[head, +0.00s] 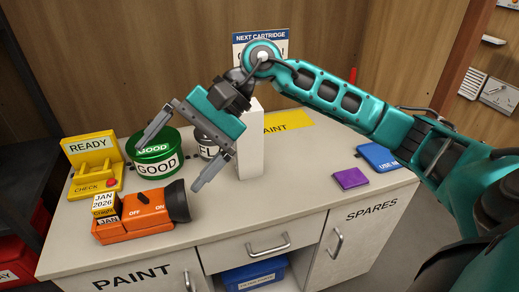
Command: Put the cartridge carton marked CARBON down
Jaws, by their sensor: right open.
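A tall white carton (250,150) stands upright on the counter by the yellow strip lettered PAINT (288,123). Its visible faces are plain and no CARBON marking can be read; my right gripper covers part of its left side. My right gripper (168,166) is open, its two fingers spread and nothing between them. It is left of and in front of the carton, over the counter near the green tin and orange lamp. I cannot tell whether its body touches the carton. My left gripper is not in view.
A green tin marked GOOD (157,157), a small labelled jar (209,148), a yellow READY stand (94,165) and an orange switch lamp (135,217) crowd the left. A purple block (350,178) and blue item (380,157) lie right. The counter (290,185) is clear between.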

